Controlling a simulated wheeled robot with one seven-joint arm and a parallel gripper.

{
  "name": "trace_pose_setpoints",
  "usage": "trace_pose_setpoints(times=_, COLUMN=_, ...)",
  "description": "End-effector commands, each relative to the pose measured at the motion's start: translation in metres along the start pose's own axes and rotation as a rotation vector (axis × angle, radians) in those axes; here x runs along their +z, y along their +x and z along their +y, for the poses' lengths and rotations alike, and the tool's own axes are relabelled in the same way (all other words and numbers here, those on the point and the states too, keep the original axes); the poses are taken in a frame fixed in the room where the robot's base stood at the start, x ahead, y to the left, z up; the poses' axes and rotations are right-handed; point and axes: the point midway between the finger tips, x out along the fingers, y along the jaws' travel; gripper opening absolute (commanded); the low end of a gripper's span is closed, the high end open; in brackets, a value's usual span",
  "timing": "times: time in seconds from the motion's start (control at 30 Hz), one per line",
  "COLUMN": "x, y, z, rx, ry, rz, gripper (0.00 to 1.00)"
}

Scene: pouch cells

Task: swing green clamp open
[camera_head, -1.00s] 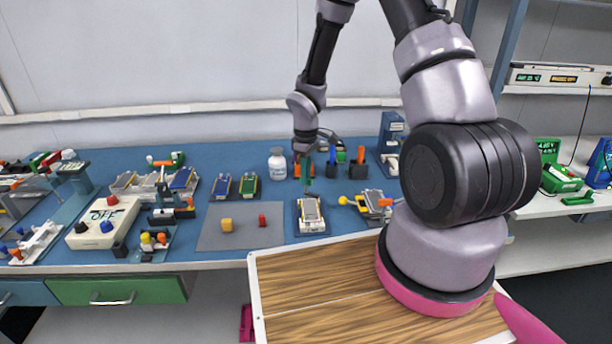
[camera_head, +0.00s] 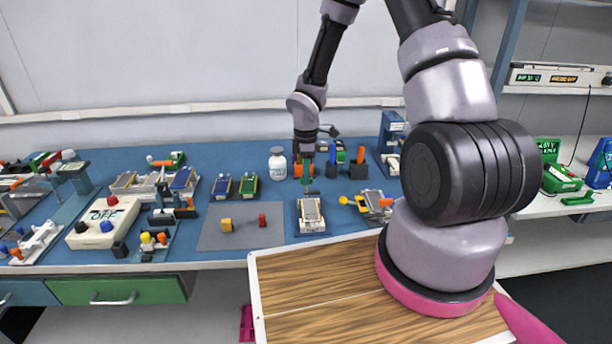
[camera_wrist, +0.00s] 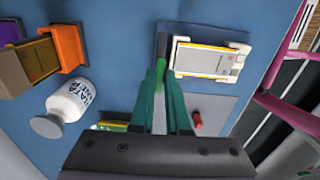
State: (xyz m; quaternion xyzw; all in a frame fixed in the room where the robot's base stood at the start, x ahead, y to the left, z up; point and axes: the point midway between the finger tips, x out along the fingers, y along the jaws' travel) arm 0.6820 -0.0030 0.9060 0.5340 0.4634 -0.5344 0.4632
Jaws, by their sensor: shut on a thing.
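The clamp fixture (camera_head: 311,225) stands on a blue mat on the bench, with a pale flat cell (camera_head: 311,208) on it. In the wrist view the fixture (camera_wrist: 178,60) is just right of my fingers. In the head view my gripper (camera_head: 307,188) points down at the fixture's far edge. The fingers hide the clamp's pivot, and I cannot tell its exact angle.
A white bottle (camera_head: 277,164) and orange and blue holders (camera_head: 358,168) stand behind the fixture. A grey mat (camera_head: 240,240) with small yellow and red blocks lies to its left. A yellow-knobbed device (camera_head: 374,205) is close on its right.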

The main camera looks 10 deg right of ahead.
Motion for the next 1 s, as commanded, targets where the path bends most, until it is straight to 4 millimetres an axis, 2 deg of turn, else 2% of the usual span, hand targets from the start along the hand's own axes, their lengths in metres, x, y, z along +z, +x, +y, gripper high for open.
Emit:
trace_pose_setpoints(times=0.37, x=0.000, y=0.000, z=0.001, rx=0.001, ry=-0.004, rz=0.000, gripper=0.00)
trace_pose_setpoints(times=0.4, x=0.000, y=0.000, z=0.001, rx=0.001, ry=-0.004, rz=0.000, gripper=0.29)
trace_pose_setpoints(times=0.43, x=0.000, y=0.000, z=0.001, rx=0.001, ry=-0.003, rz=0.000, gripper=0.40)
trace_pose_setpoints(times=0.47, x=0.000, y=0.000, z=0.001, rx=0.001, ry=-0.003, rz=0.000, gripper=0.44)
trace_pose_setpoints(times=0.8, x=0.000, y=-0.003, z=0.001, rx=0.001, ry=-0.002, rz=0.000, gripper=0.44)
trace_pose_setpoints(times=0.87, x=0.000, y=-0.008, z=0.001, rx=0.003, ry=-0.001, rz=0.001, gripper=0.44)
trace_pose_setpoints(times=1.0, x=0.001, y=-0.031, z=0.001, rx=0.005, ry=0.000, rz=0.002, gripper=0.44)
